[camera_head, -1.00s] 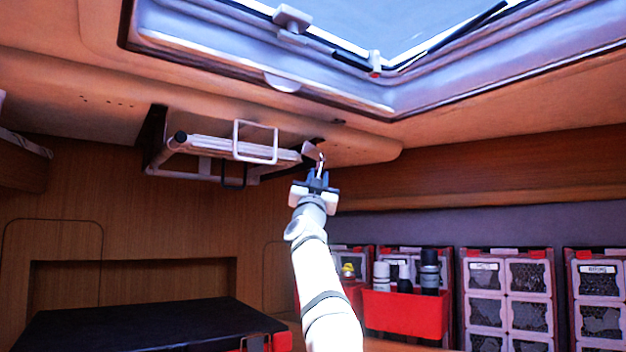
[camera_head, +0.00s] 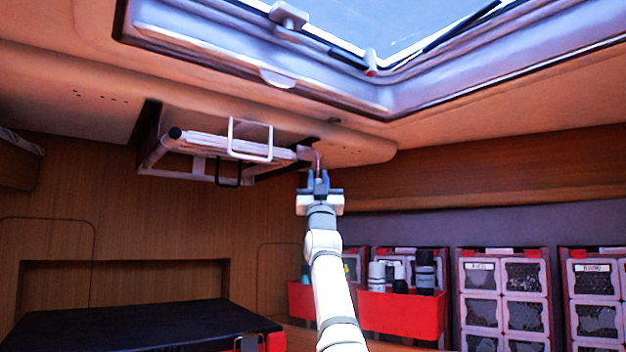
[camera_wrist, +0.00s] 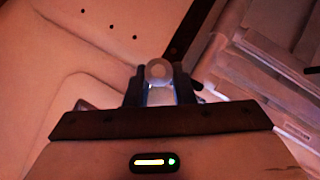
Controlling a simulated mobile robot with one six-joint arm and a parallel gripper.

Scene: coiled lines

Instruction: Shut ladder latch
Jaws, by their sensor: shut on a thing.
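The folded ladder (camera_head: 205,145) is stowed up against the ceiling at the left of the head view, with a pale wire loop (camera_head: 250,156) and a dark loop hanging from it. The ladder latch (camera_head: 318,158) is a small pale piece by the ladder's right end. My gripper (camera_head: 318,178) is just below the latch and shut on it. In the wrist view the latch's round pale end (camera_wrist: 159,71) sits between my dark fingers, and part of the ladder (camera_wrist: 270,60) shows at upper right. The latch's far end is hidden.
An open hatch frame (camera_head: 385,98) is above and to the right. A red bin (camera_head: 400,312) with bottles and several mesh-front lockers (camera_head: 505,300) stand at lower right. A black-topped surface (camera_head: 150,325) is at lower left. The air around my gripper is clear.

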